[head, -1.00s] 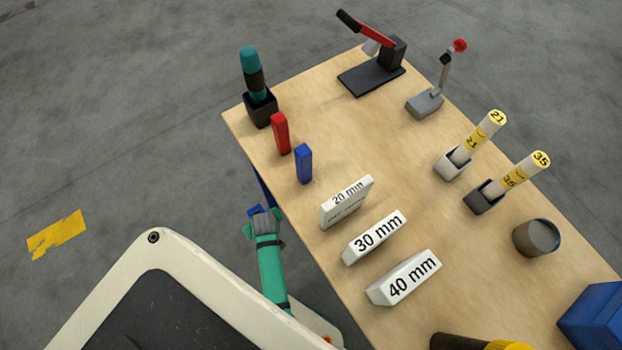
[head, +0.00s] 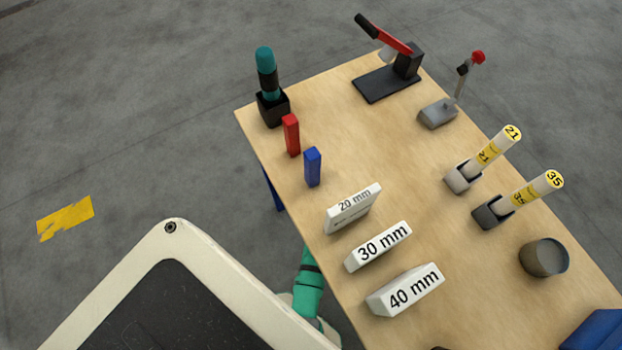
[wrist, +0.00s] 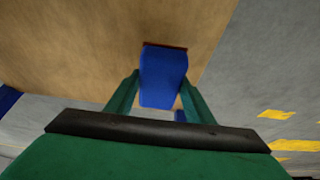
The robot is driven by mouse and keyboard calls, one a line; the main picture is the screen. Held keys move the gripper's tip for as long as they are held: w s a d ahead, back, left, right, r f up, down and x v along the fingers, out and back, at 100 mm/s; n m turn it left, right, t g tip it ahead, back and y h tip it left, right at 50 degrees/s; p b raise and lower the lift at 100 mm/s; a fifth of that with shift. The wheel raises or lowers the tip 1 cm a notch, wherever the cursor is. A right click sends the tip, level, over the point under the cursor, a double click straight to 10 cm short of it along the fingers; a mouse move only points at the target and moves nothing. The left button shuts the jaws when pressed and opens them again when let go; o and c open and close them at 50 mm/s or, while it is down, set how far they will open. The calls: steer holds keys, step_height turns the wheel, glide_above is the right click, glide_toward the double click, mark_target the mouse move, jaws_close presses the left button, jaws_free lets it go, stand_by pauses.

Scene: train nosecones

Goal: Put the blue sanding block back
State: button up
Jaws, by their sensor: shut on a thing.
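In the wrist view, my gripper (wrist: 162,88) is shut on a blue sanding block (wrist: 163,72) with a thin red strip along its far edge. The block sits between the two green fingers. In the head view, my green arm shows beside the near-left edge of the workbench (head: 340,118). My gripper and the held block are hidden there. A separate upright blue block (head: 313,168) and an upright red block (head: 291,136) stand near the bench's left edge.
White blocks marked 20 mm (head: 353,210), 30 mm (head: 378,247) and 40 mm (head: 405,291) stand along the near edge. A teal-handled tool in a black holder (head: 272,107) stands at the far-left corner. Bare wood lies in the middle.

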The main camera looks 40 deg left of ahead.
steer(key=shift+w+f, duration=0.1)
steer(key=shift+f, duration=1.65)
steer(key=shift+f, duration=0.1)
steer(key=o, duration=1)
steer(key=shift+v, duration=3.85)
steer(key=shift+d, duration=0.1)
